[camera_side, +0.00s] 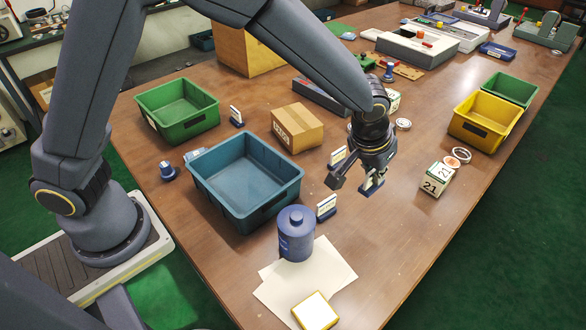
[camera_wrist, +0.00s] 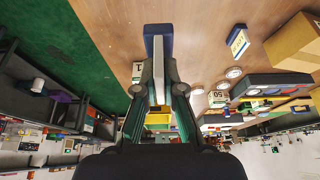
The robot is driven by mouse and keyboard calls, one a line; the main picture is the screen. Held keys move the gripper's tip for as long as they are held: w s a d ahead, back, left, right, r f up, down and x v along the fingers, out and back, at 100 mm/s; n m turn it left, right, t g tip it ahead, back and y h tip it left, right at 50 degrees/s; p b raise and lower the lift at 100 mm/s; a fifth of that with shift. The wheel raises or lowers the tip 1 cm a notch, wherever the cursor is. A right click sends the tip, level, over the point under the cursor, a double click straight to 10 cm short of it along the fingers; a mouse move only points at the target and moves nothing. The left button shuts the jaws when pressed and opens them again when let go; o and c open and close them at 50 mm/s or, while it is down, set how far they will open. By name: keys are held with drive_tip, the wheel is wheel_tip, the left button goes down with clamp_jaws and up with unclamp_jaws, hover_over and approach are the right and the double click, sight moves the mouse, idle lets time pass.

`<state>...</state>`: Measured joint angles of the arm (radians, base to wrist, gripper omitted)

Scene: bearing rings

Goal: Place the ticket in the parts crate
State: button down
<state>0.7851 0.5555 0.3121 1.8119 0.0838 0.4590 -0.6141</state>
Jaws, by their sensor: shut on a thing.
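My gripper (camera_side: 366,177) hangs above the middle of the table. In the wrist view, its fingers (camera_wrist: 159,78) are shut on a ticket with a white card (camera_wrist: 162,56) and blue base (camera_wrist: 154,30). In the side view, the held ticket (camera_side: 374,184) is partly hidden by the fingers. Which bin is the parts crate cannot be told for certain. A blue open crate (camera_side: 203,188) stands left of the gripper, looking empty. A green bin (camera_side: 152,122) is behind it. A yellow bin (camera_side: 487,130) and another green bin (camera_side: 525,96) stand at the right.
Similar card stands are near the blue crate (camera_side: 327,207), by the cardboard box (camera_side: 338,156) and by the green bin (camera_side: 237,117). The cardboard box (camera_side: 298,128) and a blue canister (camera_side: 296,240) flank the way left. Number blocks (camera_side: 436,180) stand right. The front right table is clear.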

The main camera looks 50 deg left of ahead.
drive_tip(key=r, duration=0.2)
drive_tip(key=shift+a+r, duration=0.2)
drive_tip(key=shift+r, duration=0.2)
drive_tip(key=s+a+n+g+y, duration=0.1)
drive_tip(key=s+a+n+y, duration=0.15)
drive_tip(key=a+n, duration=0.85)
drive_tip(key=n+g+y, duration=0.2)
drive_tip(key=n+g, duration=0.1)
drive_tip(key=n, duration=0.4)
hover_over(237, 180)
drive_tip(key=d, duration=0.2)
wheel_tip(237, 180, down, 17)
drive_tip(key=shift+f, duration=0.2)
drive_tip(key=shift+f, duration=0.1)
drive_tip(key=c, duration=1.7)
unclamp_jaws()
drive_tip(key=o, duration=0.4)
